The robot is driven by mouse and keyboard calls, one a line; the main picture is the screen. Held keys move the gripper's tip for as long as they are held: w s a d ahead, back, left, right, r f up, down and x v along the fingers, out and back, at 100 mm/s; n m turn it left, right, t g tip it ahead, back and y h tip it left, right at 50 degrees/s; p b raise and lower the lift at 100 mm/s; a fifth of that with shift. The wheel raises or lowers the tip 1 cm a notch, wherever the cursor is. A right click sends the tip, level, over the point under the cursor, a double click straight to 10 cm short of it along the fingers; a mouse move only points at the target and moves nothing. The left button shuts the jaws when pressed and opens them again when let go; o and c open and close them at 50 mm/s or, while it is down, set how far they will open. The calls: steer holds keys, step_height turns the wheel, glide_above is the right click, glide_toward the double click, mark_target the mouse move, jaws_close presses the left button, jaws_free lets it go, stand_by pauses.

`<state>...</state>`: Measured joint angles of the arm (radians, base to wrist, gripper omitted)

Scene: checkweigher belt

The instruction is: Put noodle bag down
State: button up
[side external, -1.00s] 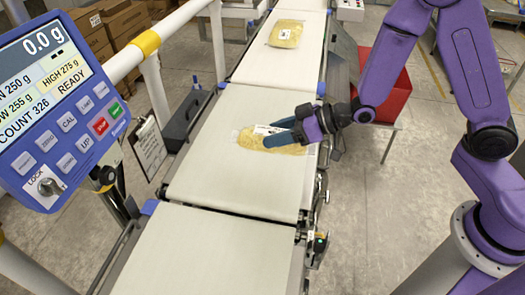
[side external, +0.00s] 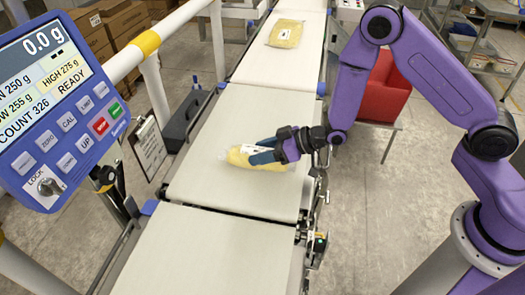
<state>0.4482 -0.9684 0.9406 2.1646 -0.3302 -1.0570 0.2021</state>
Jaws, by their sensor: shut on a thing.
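The noodle bag (side external: 240,160) is a clear bag of yellow noodles with a white label. It is at the near part of the middle belt section (side external: 215,125), toward the right side. My gripper (side external: 264,153) reaches in from the right and is shut on the bag's right part, with blue-grey fingers covering some of it. I cannot tell whether the bag touches the belt or is just above it.
A second noodle bag (side external: 286,33) lies on the far belt section. The near belt section (side external: 205,255) is bare. A display panel (side external: 60,105) reading 0.0 g stands at the left, by a white rail (side external: 185,18). A red bin (side external: 385,90) stands right of the belt.

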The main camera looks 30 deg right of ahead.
steer(key=shift+f, duration=0.1)
steer(key=o, duration=1.4)
steer(key=shift+o, duration=0.2)
steer(key=shift+r, duration=0.2)
steer(key=v, duration=1.2)
steer(key=shift+s+a, duration=0.1)
